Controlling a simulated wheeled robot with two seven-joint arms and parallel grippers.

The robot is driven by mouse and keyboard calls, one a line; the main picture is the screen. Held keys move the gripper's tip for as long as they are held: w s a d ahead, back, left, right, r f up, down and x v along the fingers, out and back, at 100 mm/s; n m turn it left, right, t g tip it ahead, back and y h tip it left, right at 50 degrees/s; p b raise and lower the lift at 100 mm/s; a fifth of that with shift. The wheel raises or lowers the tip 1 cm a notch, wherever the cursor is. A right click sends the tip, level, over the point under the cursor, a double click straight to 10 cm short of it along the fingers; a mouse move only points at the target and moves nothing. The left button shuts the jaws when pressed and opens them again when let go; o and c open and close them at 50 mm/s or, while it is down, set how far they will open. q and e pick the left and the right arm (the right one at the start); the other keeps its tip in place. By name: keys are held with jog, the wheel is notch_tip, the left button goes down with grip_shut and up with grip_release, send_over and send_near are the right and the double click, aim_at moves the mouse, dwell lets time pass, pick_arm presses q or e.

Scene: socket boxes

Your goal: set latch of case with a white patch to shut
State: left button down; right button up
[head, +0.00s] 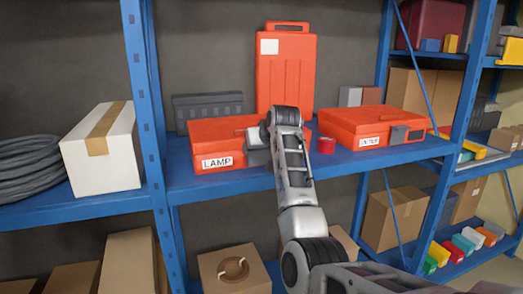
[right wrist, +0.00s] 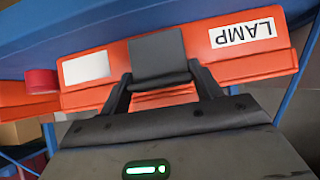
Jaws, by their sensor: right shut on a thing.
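A red-orange case marked LAMP (head: 205,137) lies flat on the blue shelf. In the right wrist view, upside down, its front face (right wrist: 190,92) carries the LAMP label (right wrist: 241,33), a dark latch plate (right wrist: 157,55) and a blank white patch (right wrist: 87,68). My right gripper (head: 260,150) is at this front. In the wrist view its fingers (right wrist: 162,84) are shut on the latch from both sides. The arm hides the white patch from the head view. Whether the latch is fully seated, I cannot tell. My left gripper is not in view.
An upright red case (head: 286,80) with a white label stands behind. Another red case (head: 365,124) with a dark latch lies to the right. A small red cylinder (head: 326,146) stands between the flat cases. A white box (head: 100,150) is left of a blue post (head: 146,90).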

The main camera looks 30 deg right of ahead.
jog(key=shift+w+r, duration=0.15)
jog(key=shift+w, duration=0.05)
dwell(0.4)
jog(key=o, duration=1)
jog(key=shift+s, duration=0.1)
jog(key=b+v, duration=0.1)
jog(key=v, duration=0.6)
jog(key=b+v, duration=0.1)
jog(key=v, duration=0.7)
jog(key=shift+d+r+b, duration=0.1)
jog(key=shift+r+b, duration=0.3)
jog(key=shift+r, duration=0.15)
jog(key=shift+f, duration=0.1)
